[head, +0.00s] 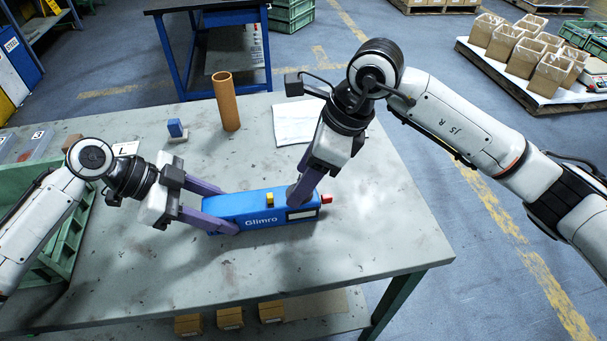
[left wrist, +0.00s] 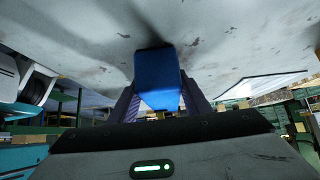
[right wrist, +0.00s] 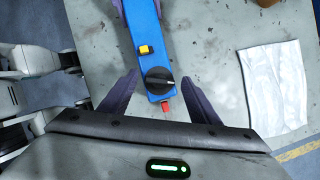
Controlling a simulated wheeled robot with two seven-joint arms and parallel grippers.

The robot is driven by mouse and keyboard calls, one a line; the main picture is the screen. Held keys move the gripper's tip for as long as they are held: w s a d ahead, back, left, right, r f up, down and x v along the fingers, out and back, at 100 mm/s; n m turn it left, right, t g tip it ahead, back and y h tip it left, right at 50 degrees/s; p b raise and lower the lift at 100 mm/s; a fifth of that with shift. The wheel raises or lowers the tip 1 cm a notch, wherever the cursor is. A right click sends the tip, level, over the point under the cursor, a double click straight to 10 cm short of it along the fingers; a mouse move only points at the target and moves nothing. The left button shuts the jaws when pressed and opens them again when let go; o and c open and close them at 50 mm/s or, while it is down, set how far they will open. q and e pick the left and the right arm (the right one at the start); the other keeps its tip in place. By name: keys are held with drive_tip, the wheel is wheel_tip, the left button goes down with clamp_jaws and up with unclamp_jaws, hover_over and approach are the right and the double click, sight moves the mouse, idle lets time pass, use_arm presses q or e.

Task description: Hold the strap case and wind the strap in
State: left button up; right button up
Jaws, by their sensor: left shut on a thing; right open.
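The strap case (head: 245,208) is a long blue box marked "Glimro", lying on the grey table.
A brown tube (head: 226,101) and a small blue block on a stand (head: 176,129) stand behind the case. A white sheet (head: 299,122) lies at the back right. A green crate (head: 73,225) is at the left edge. The table front is clear.

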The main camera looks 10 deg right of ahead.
drive_tip(key=c, duration=1.1)
drive_tip(key=shift+o, duration=0.2)
drive_tip(key=shift+m, duration=0.8)
drive_tip(key=o, duration=1.1)
drive_tip(key=shift+t, duration=0.3)
drive_tip(key=shift+c, duration=0.2)
drive_tip(key=shift+r, duration=0.1)
drive_tip(key=v, duration=1.2)
drive_tip(key=shift+a, duration=0.1)
use_arm(q)
drive_tip(key=o, duration=1.4)
